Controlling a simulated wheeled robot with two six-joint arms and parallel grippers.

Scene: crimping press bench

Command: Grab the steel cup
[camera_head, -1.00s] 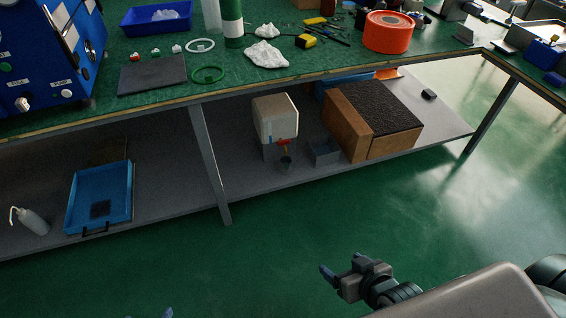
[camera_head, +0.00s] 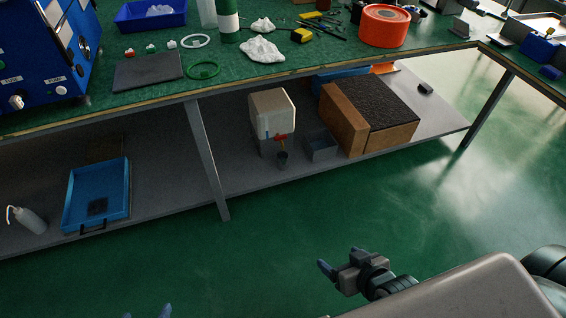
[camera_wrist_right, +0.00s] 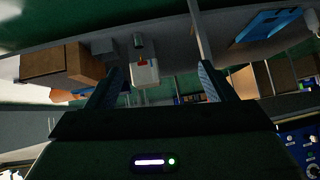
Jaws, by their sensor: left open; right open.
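The steel cup (camera_head: 283,158) is small and grey. It stands upright on the lower shelf, below the red tap of a white dispenser (camera_head: 272,112). In the right wrist view, the cup (camera_wrist_right: 138,41) shows near the top, beside the dispenser (camera_wrist_right: 145,72). My right gripper (camera_head: 338,262) is open and empty, over the green floor in front of the shelf and apart from the cup. Its two fingers also show in the right wrist view (camera_wrist_right: 158,82). Only the fingertips of my left gripper (camera_head: 147,312) show at the bottom edge, spread apart with nothing visible between them.
A grey open box (camera_head: 321,147) and a large brown box (camera_head: 345,119) stand right of the cup. A table leg (camera_head: 207,162) stands to its left, with a blue tray (camera_head: 72,211) farther left. The green worktop (camera_head: 305,67) overhangs the shelf. The floor in front is clear.

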